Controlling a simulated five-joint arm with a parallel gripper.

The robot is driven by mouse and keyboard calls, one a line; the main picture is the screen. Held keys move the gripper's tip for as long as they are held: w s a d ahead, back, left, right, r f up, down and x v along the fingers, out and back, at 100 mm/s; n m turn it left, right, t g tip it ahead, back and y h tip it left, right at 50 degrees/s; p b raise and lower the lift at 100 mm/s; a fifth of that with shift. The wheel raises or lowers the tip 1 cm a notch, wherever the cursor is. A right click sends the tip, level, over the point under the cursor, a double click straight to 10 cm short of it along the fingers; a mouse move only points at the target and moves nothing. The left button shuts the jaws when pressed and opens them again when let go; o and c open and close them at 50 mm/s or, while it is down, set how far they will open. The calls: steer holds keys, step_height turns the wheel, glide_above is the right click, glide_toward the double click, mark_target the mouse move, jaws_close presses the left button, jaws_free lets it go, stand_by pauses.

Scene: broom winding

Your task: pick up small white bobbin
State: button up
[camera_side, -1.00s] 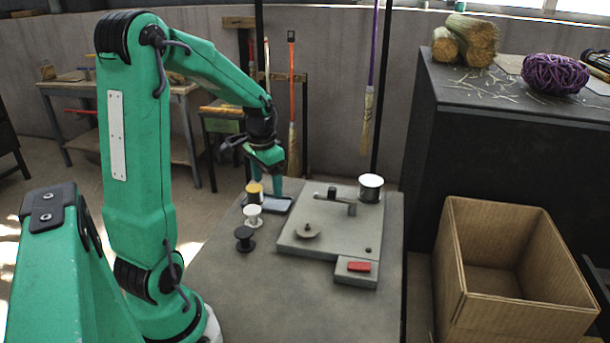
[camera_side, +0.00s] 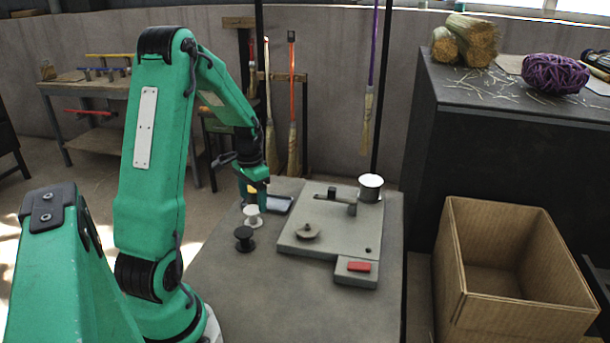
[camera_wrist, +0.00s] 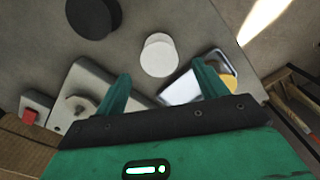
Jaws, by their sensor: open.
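The small white bobbin (camera_side: 252,216) stands upright on the grey table, between a black bobbin (camera_side: 244,239) and a yellow-topped bobbin that my gripper mostly hides in the side view. My gripper (camera_side: 253,192) is open and points down, just behind and above the white bobbin. In the wrist view the white bobbin (camera_wrist: 159,55) lies ahead of the gap between my two open fingers (camera_wrist: 162,88), not between them. The yellow-topped bobbin (camera_wrist: 229,82) shows beside the right finger, and the black bobbin (camera_wrist: 93,17) is at the upper left.
A shallow tray (camera_side: 278,205) lies behind the bobbins. A grey winding fixture (camera_side: 325,235) with a red button (camera_side: 359,267) stands to the right. A larger white spool (camera_side: 370,188) is at its back corner. An open cardboard box (camera_side: 510,280) stands right of the table.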

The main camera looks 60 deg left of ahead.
mark_target(253, 209)
steer(key=shift+f, duration=0.2)
steer(key=shift+s+f, duration=0.15)
steer(key=shift+f, duration=2.35)
steer(key=c, duration=1.1)
